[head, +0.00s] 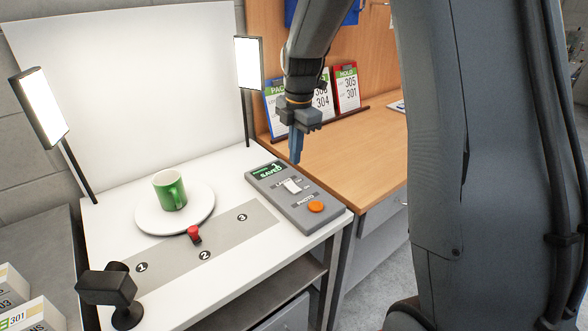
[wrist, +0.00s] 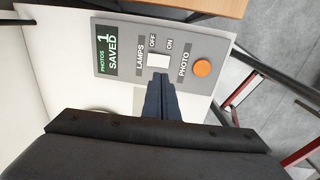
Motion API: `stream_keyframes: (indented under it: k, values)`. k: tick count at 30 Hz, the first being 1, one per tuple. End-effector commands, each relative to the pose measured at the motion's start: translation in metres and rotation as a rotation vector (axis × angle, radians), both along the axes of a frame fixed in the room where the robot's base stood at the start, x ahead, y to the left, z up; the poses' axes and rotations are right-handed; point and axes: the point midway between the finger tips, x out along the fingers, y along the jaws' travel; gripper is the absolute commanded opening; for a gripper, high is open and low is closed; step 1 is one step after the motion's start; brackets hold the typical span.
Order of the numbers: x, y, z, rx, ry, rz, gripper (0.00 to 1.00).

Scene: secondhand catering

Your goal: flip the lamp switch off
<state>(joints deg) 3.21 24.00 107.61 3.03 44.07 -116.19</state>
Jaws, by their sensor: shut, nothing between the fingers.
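The grey control box (head: 272,192) lies on the white table at its right side. Its white lamp switch (head: 292,186) sits mid-box, and it also shows in the wrist view (wrist: 158,61), beside the words LAMPS, OFF and ON. I cannot tell which way the switch is tipped. Both lamp panels, left (head: 40,108) and right (head: 249,63), glow white. My gripper (head: 295,160) is shut and empty, pointing down above the box. In the wrist view its fingertips (wrist: 160,80) appear just below the switch; I cannot tell whether they touch it.
An orange PHOTO button (head: 316,207) is on the same box, near a display (head: 266,171) reading one photo saved. A green mug (head: 170,190) stands on a white round plate (head: 148,217). A small red object (head: 194,234) and a black camera (head: 107,288) are nearby.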

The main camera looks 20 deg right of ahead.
Motion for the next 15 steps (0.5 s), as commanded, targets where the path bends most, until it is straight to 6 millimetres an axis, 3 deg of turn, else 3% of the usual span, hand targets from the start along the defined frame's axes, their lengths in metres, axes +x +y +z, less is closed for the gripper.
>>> stream_keyframes:
  k: [6, 15]
  values:
    - [-0.002, -0.002, 0.034, -0.001, -0.003, -0.001, 0.0]
    - [-0.005, -0.002, 0.047, 0.0, 0.0, 0.0, 0.0]
